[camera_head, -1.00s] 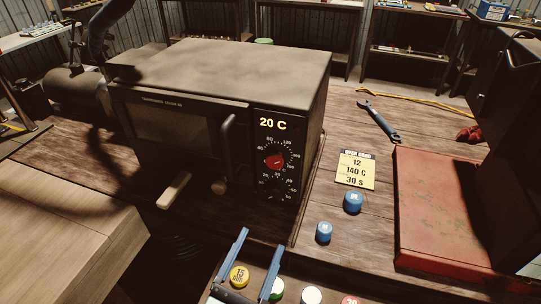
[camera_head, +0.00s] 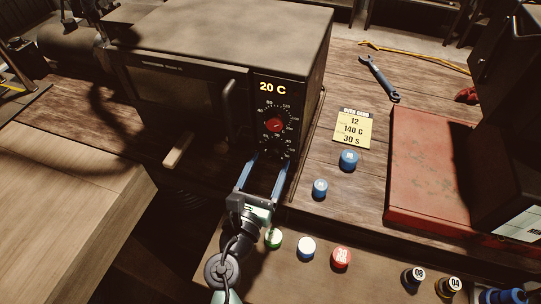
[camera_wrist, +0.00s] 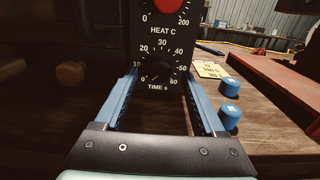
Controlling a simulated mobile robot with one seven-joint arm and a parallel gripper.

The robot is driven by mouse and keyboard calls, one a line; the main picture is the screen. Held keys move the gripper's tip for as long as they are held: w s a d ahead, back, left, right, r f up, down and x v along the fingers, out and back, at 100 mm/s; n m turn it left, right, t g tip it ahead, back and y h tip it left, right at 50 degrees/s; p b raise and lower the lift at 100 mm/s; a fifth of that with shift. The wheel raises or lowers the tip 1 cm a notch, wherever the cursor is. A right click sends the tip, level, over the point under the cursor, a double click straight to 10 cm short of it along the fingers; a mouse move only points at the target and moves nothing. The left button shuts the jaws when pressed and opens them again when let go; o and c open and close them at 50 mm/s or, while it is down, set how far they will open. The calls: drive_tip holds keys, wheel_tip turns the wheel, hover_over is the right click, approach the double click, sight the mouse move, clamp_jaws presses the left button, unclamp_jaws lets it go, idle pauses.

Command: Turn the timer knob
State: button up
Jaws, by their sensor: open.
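The timer knob (camera_wrist: 160,72) is dark, on the black panel under the "HEAT C" dial, inside a scale marked 0 to 60 with "TIME s" below it. Its pointer is too dim to read surely. My gripper (camera_head: 270,160) is open, its two blue fingers pointing at the panel. In the wrist view the fingertips stand left and right of the timer dial, with the knob between them; I cannot tell whether they touch the panel. The red heat knob (camera_head: 274,125) sits above, and it also shows in the wrist view (camera_wrist: 168,5). The oven display (camera_head: 272,87) reads 20 C.
A yellow card (camera_head: 352,128) reads 12, 140 C, 30 s. Two blue caps (camera_head: 348,160) stand right of the oven (camera_head: 215,40). A red plate (camera_head: 425,165) lies farther right. Several coloured caps (camera_head: 306,247) stand in front.

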drive_tip(key=shift+x, duration=1)
clamp_jaws()
